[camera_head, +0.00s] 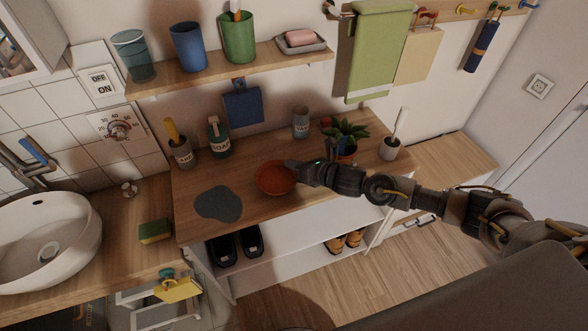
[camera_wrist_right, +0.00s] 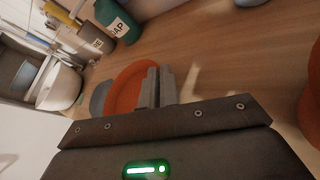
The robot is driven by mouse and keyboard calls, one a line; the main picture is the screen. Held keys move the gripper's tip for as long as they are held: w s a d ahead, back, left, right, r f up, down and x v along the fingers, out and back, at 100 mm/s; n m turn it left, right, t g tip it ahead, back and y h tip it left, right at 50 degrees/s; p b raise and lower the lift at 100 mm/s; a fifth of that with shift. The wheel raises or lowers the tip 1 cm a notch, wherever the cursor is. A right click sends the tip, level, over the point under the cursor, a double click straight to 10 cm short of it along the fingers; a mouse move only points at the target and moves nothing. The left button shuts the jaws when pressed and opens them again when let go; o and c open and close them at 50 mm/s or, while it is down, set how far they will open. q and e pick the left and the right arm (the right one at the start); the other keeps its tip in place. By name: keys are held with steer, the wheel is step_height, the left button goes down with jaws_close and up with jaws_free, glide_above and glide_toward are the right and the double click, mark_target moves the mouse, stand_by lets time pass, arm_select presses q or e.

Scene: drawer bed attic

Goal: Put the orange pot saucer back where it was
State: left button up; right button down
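The orange pot saucer (camera_head: 275,178) is a round, shallow dish over the middle of the wooden counter. I cannot tell whether it touches the wood. My right gripper (camera_head: 292,165) reaches in from the right to the saucer's far right rim. In the right wrist view the two fingers (camera_wrist_right: 156,86) are close together at the rim of the saucer (camera_wrist_right: 128,88) and appear shut on it. A potted plant (camera_head: 347,132) stands right of the saucer, behind my right forearm, its orange pot (camera_head: 346,147) partly hidden. My left gripper is not in view.
A dark grey flat mat (camera_head: 218,204) lies left of the saucer. A soap bottle (camera_head: 218,137), a cup with a yellow-handled tool (camera_head: 181,151) and a grey container (camera_head: 301,122) stand along the back. A white pot with a brush (camera_head: 389,150) stands at the right end.

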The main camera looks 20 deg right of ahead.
step_height(320, 180, down, 2)
steer(key=shift+f+p, duration=0.1)
steer(key=shift+p, duration=0.25)
steer(key=shift+f, duration=0.25)
steer(key=c, duration=1.6)
jaws_free()
steer(key=shift+c, duration=0.2)
steer(key=shift+s+d, duration=0.15)
steer(key=shift+s, duration=0.1)
steer(key=b+v, duration=0.2)
steer(key=v, duration=0.9)
steer(key=shift+s+d+r, duration=0.1)
steer(key=shift+s+r, duration=0.1)
steer(key=shift+r, duration=0.05)
